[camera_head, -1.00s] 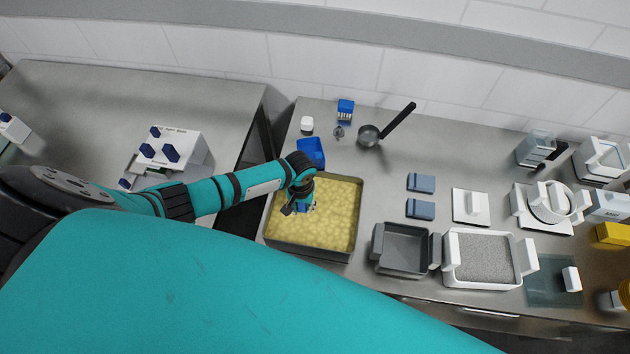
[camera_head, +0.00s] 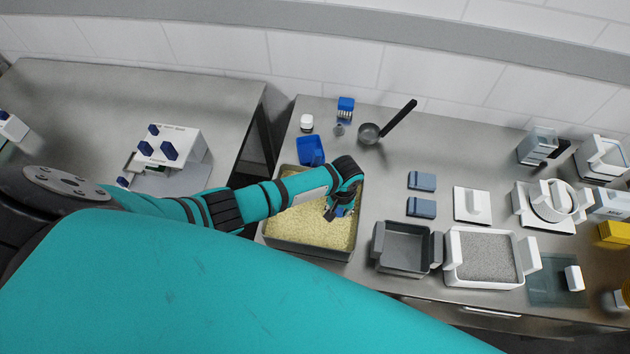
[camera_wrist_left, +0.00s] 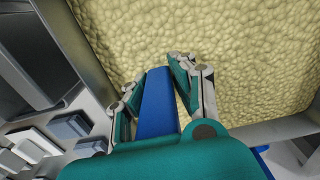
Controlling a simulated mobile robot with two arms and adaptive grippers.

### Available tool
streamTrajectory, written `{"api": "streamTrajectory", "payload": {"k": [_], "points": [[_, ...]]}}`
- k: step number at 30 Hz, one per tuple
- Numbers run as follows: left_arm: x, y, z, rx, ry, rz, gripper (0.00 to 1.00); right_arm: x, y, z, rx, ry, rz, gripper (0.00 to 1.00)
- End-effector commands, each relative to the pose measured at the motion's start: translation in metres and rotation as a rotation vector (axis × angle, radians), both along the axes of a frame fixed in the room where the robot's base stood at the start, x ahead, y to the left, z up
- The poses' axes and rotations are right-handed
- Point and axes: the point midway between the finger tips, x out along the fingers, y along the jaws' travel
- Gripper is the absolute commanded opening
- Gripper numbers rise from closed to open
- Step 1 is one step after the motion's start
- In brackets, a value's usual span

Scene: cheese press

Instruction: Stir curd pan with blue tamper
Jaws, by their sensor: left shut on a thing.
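The curd pan (camera_head: 268,243) is a grey rectangular pan on the steel counter, filled with pale yellow, lumpy curd (camera_head: 305,226). My left gripper (camera_head: 338,211) is over the right part of the pan. It is shut on the blue tamper (camera_head: 347,213), which shows between the fingers in the left wrist view (camera_wrist_left: 156,104). The tamper's lower end is hidden, so I cannot tell how deep it is in the curd. The curd also fills most of the left wrist view (camera_wrist_left: 240,75). My right gripper is not in view.
A blue tub (camera_head: 311,150) stands just behind the pan. A grey bin (camera_head: 402,247) and a white tray (camera_head: 483,259) stand to its right. A ladle (camera_head: 370,133) lies behind. Two blue-grey blocks (camera_head: 421,208) lie right of the pan, with some bare counter between.

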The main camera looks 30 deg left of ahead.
Motion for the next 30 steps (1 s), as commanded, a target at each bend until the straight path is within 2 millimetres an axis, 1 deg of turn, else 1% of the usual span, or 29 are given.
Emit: {"api": "streamTrajectory", "payload": {"k": [4,7,17,30], "points": [[0.0,0.0,0.001,0.0,-0.001,0.0,0.0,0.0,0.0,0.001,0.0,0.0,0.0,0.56],[0.0,0.0,0.006,-0.001,-0.001,0.0,0.0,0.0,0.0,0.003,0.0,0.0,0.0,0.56],[0.0,0.001,0.03,0.0,-0.002,0.0,0.0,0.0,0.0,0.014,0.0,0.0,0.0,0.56],[0.0,0.001,0.059,-0.001,-0.001,-0.001,0.0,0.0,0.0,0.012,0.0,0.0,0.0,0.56]]}}
